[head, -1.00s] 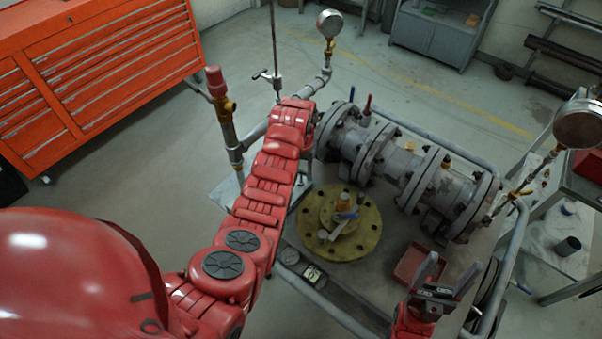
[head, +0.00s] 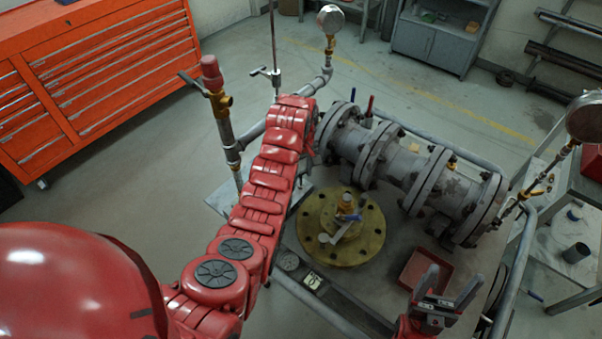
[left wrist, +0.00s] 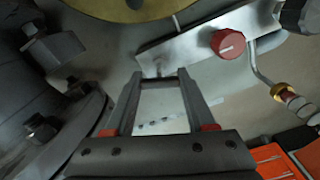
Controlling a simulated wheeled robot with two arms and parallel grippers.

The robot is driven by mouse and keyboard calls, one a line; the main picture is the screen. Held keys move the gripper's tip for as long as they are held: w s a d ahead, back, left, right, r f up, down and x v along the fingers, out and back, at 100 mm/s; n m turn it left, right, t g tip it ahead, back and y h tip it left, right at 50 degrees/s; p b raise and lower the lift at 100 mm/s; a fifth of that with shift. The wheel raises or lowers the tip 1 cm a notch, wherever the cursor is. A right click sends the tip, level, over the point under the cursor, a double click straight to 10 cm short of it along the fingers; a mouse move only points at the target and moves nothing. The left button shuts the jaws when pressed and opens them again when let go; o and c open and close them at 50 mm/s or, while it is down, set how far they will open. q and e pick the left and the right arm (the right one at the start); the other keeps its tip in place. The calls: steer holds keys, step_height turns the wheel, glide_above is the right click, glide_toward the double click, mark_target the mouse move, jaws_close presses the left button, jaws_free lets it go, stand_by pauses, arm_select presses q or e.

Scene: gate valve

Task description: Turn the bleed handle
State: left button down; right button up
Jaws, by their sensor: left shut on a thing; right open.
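In the left wrist view my left gripper (left wrist: 160,76) is shut on a thin bar between its fingertips, which I take to be the bleed handle; its ends and pivot are not clear. A red knob (left wrist: 228,43) shows on a pale plate in the left wrist view, apart from the fingers. My right gripper (head: 452,282) is open and empty at the lower right, over the bench.
A brass-coloured round flange (head: 370,232) with a small valve lies on the bench. A red tray (head: 430,268) is beside the right gripper. A red-capped valve (head: 211,72) and a gauge (head: 330,19) stand near the left arm. An orange tool chest (head: 110,75) is behind.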

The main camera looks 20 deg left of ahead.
arm_select(q)
steer(key=shift+n, duration=1.3)
steer(key=shift+c, duration=1.2)
jaws_free()
steer(key=shift+r, duration=0.1)
step_height(320, 180, up, 10)
steer(key=p, duration=0.8)
steer(key=shift+d+f+p, duration=0.1)
steer(key=shift+f+p, duration=0.15)
steer(key=shift+p, duration=0.1)
step_height(320, 180, up, 7)
steer(key=p, duration=0.2)
glide_above(302, 172)
steer(key=shift+s+r, duration=0.1)
steer(key=shift+r, duration=0.25)
